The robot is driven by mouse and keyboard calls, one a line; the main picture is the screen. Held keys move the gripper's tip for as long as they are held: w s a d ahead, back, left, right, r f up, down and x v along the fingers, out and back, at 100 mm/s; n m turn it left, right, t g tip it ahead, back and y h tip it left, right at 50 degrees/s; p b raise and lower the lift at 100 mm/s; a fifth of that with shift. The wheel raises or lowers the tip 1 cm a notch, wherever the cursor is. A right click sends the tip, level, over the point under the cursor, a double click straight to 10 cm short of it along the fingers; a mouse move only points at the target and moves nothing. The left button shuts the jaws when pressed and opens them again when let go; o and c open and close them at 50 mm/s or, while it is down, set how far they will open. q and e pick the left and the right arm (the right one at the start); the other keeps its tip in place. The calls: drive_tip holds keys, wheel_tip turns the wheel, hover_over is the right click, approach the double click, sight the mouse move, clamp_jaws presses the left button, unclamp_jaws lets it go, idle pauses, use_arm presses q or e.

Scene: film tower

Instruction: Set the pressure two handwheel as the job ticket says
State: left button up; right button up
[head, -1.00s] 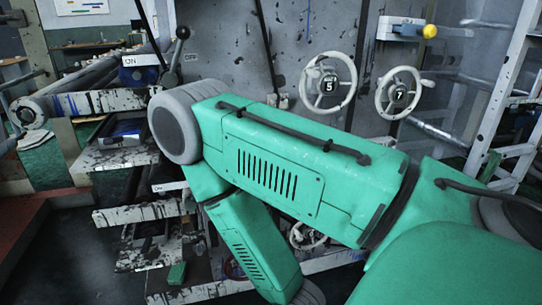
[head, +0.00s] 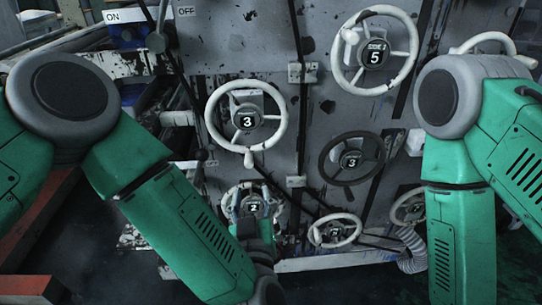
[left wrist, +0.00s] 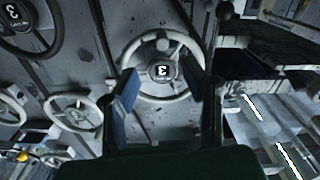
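Several numbered handwheels are on the grey panel. A white handwheel showing 3 (head: 247,115) is left of centre, and it is also central in the left wrist view (left wrist: 162,71), upside down. A white wheel marked SIDE 2 and 5 (head: 374,52) is at upper right. A dark wheel (head: 352,160) is below it. I cannot read which plate says pressure two. My left gripper (head: 251,190) is below the 3 wheel, overlapping a lower white wheel. Its blue fingers (left wrist: 163,88) are spread, with the 3 wheel seen between them; contact is unclear. My right gripper is out of view.
More white wheels sit low on the panel (head: 335,231), at lower right (head: 410,207) and at top right (head: 485,45). A lever (head: 157,40) stands by ON and OFF labels at upper left. A ribbed hose (head: 411,250) hangs at lower right. No readable ticket shows.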

sight(249, 159)
use_arm(q)
drive_tip(key=w+b, duration=0.2)
drive_tip(key=w, duration=1)
drive_tip(key=shift+d, duration=0.1)
drive_tip(key=shift+w, duration=0.3)
drive_tip(key=shift+a, duration=0.4)
drive_tip(key=c, duration=0.8)
drive_tip(key=shift+d, duration=0.15)
clamp_jaws()
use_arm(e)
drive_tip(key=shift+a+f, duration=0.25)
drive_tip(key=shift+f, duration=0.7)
